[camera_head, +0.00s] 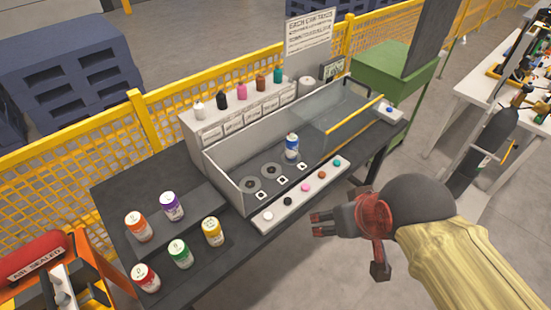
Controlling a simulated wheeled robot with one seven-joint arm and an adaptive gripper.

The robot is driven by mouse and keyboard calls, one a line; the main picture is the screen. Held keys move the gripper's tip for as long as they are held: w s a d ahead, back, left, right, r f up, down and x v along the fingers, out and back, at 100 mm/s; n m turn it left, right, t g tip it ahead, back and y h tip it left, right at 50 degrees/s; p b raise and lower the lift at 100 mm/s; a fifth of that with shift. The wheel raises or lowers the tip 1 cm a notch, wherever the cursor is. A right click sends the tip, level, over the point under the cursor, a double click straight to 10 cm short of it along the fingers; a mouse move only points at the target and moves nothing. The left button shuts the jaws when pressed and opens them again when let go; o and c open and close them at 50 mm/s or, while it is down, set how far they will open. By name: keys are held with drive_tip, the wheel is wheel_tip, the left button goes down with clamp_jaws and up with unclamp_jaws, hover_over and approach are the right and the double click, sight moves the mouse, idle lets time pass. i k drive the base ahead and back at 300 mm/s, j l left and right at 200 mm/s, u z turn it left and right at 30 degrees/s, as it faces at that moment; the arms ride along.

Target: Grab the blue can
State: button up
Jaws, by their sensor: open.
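The blue can (292,146) is a small white-and-blue can with a light top. It stands upright inside the long clear-walled station (222,174) on the dark table, toward the middle of its floor. My gripper (315,224) is open and empty, in front of the table's front edge. It is to the right of and nearer than the can, well apart from it, with its fingers pointing left.
Orange, purple, yellow, green and red cans (180,252) stand at the table's left end. A strip of coloured buttons (290,200) lies along the station's front. A yellow bar (354,115) and clear panel are at its right. Yellow mesh fence (165,118) stands behind.

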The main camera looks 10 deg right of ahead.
sight(292, 140)
drive_tip(key=i+l, duration=0.2)
drive_tip(key=l, duration=0.15)
drive_tip(key=i+l, duration=0.2)
drive_tip(key=l, duration=0.15)
drive_tip(key=i+l+z, duration=0.1)
drive_tip(key=l, duration=0.25)
drive_tip(key=i, duration=0.1)
